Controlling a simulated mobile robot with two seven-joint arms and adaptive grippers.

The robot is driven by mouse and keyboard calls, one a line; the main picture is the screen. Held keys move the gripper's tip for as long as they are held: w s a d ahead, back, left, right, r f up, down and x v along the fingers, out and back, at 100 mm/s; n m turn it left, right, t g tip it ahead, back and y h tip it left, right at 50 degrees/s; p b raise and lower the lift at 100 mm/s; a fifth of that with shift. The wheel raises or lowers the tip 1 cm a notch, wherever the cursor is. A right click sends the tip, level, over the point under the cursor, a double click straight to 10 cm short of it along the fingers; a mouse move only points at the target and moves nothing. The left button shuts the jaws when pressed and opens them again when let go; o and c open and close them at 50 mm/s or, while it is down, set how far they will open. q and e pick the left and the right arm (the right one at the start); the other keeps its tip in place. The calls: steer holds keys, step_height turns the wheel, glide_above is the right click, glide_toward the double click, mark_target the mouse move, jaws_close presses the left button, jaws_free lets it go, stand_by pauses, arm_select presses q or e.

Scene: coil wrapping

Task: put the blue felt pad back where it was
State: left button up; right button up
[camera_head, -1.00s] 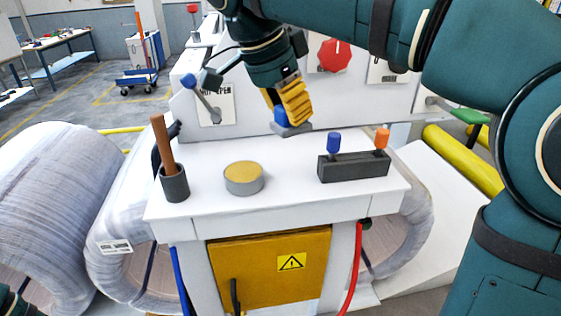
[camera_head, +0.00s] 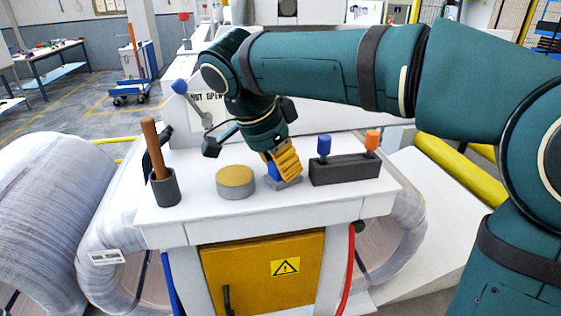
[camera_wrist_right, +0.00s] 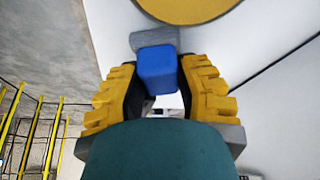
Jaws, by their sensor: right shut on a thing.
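The blue felt pad is a grey pad with a blue block-shaped grip (camera_head: 273,171). My right gripper (camera_head: 281,164) is shut on this grip, pointing down over the white tabletop (camera_head: 220,217). In the right wrist view the grip (camera_wrist_right: 157,69) sits between the yellow fingers (camera_wrist_right: 157,95), with the grey pad beyond it. The pad is low at the tabletop, between a round tin and a dark rack; I cannot tell whether it touches the top. My left gripper is not in view.
The round tin (camera_head: 236,190) with a yellow top stands just left of the pad. The dark rack (camera_head: 345,171) holds a blue-topped and an orange-topped piece at right. A dark cup (camera_head: 165,190) with a brown stick stands at left. The front strip of tabletop is clear.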

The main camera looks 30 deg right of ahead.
steer(key=shift+f, duration=0.1)
steer(key=o, duration=0.9)
steer(key=p+v, duration=0.1)
steer(key=v, duration=1.1)
